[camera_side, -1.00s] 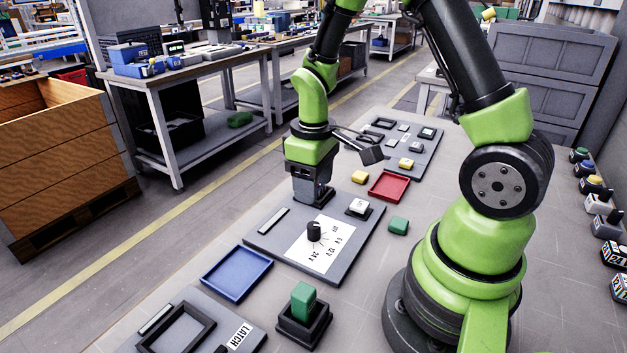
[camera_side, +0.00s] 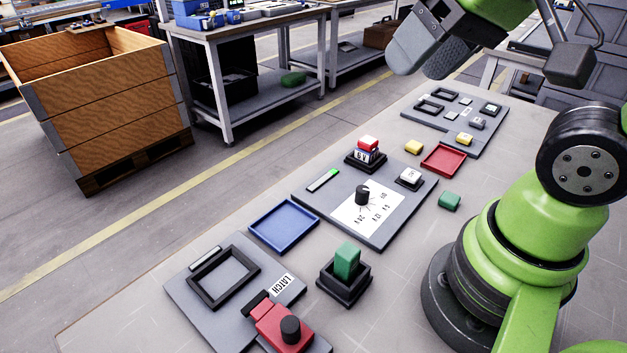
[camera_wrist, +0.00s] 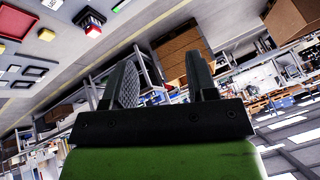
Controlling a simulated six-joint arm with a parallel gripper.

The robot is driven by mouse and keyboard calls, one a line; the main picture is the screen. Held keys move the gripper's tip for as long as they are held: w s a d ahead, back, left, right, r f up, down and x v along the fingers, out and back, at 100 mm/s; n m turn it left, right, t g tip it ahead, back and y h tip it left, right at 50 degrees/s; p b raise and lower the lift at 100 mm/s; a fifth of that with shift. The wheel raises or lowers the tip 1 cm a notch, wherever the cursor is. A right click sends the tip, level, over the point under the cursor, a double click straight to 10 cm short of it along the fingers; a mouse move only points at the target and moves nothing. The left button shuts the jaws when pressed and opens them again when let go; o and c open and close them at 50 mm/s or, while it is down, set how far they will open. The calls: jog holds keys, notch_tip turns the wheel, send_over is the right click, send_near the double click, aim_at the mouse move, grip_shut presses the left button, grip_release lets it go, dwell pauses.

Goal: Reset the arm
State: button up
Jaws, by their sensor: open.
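My gripper (camera_side: 430,50) is raised at the top of the side view, high above the table and tilted sideways. In the wrist view my gripper (camera_wrist: 162,78) has two fingers standing apart with nothing between them. Under it, the console plate (camera_side: 400,222) carries a black knob (camera_side: 362,195), a white button (camera_side: 410,176) and a bar (camera_side: 323,180) that is partly green. A red and white block marked 5V (camera_side: 367,148) sits in a dark socket at the plate's far edge. It also shows in the wrist view (camera_wrist: 92,29).
A blue tray (camera_side: 284,245), a red tray (camera_side: 443,160), a green block in a socket (camera_side: 347,260) and a loose green block (camera_side: 450,200) lie on the table. A LATCH panel (camera_side: 188,290) with a red device (camera_side: 278,328) is in front. The air around my gripper looks clear.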

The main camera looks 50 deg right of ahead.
jog(key=shift+s+a+r+t+y, duration=0.15)
jog(key=shift+s+a+r+t, duration=0.1)
jog(key=shift+s, duration=0.35)
jog(key=shift+s+a+r+t+y, duration=0.15)
jog(key=shift+s+a+r+t, duration=0.1)
jog(key=shift+s, duration=0.3)
